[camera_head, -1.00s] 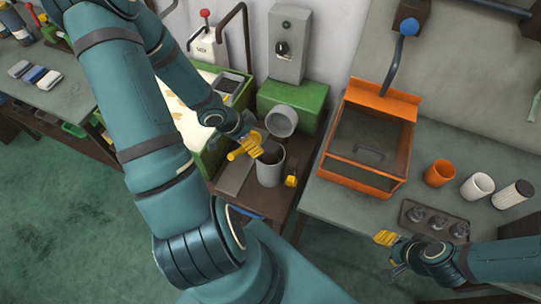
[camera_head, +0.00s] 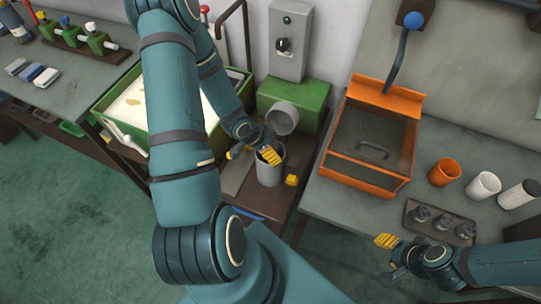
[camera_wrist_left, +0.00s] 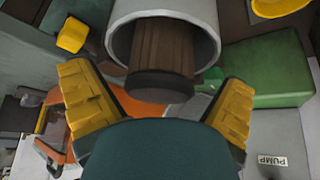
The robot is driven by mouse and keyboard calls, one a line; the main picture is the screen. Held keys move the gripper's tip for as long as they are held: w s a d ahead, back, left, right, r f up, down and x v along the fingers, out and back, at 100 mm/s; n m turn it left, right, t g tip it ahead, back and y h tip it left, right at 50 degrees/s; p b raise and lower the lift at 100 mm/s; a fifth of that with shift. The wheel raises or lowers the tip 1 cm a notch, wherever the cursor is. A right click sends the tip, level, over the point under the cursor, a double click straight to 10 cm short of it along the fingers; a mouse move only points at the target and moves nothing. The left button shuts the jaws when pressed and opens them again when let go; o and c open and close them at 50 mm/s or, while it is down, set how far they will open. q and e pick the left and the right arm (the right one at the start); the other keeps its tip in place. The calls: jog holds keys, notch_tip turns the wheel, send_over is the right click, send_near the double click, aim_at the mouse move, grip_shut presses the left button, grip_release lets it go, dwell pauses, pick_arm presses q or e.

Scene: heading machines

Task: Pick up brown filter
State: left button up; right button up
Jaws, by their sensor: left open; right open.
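The brown filter (camera_wrist_left: 160,62) is a dark ribbed cylinder that sticks out of the open mouth of a grey canister (camera_wrist_left: 119,42) in the left wrist view. In the head view the canister (camera_head: 269,175) stands on a low brown bench, and my gripper hides the filter there. My left gripper (camera_head: 254,153) is open at the canister's mouth. Its yellow fingers lie on either side of the filter's end in the left wrist view, with gaps and no visible grip. My right gripper (camera_head: 391,256) is open and empty by the right bench's front edge.
A round grey lid (camera_head: 282,121) stands tilted behind the canister, beside a green housing (camera_head: 305,100). An orange-framed box (camera_head: 368,145), an orange cup (camera_head: 444,172) and a white cup (camera_head: 483,186) stand on the right bench.

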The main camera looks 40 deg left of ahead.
pick_arm(q)
jog(key=shift+c, duration=0.3)
jog(key=c, duration=1.4)
